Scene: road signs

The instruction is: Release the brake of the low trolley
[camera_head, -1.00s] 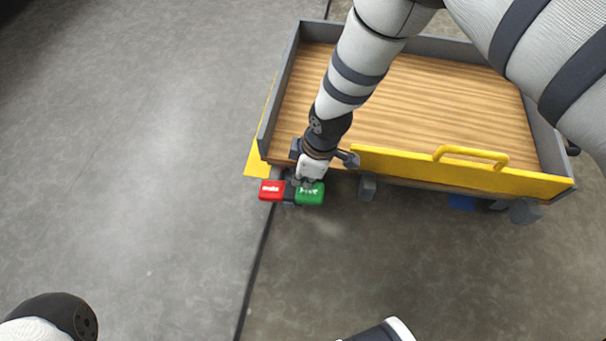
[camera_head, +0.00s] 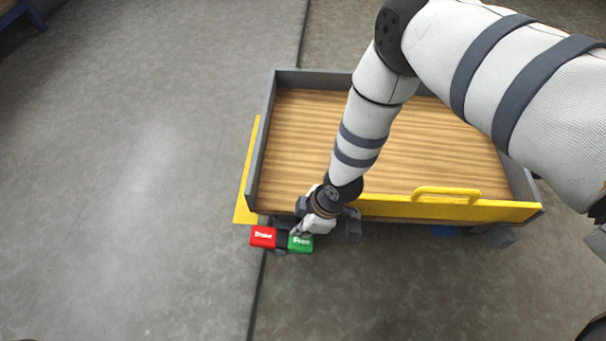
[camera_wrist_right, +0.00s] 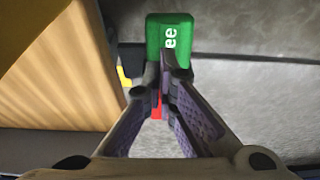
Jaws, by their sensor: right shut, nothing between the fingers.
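The low trolley (camera_head: 290,130) has a wooden deck, grey side walls and a yellow front board. At its front left corner a brake pedal shows a red pad (camera_head: 263,236) on the left and a green pad (camera_head: 300,243) on the right. My right gripper (camera_head: 297,233) is shut and empty, with its fingertips at the green pad. In the right wrist view the shut fingertips (camera_wrist_right: 175,66) overlap the green pad (camera_wrist_right: 168,32), whose lettering ends in "ee". The red pad shows only partly between the fingers. Whether the tips touch the green pad, I cannot tell.
A yellow handle (camera_head: 447,192) stands on the front board. My right arm crosses over the deck. The grey floor (camera_head: 130,220) is clear to the left and in front, with a dark seam running beneath the pedal. Another wooden-topped object shows at the top left.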

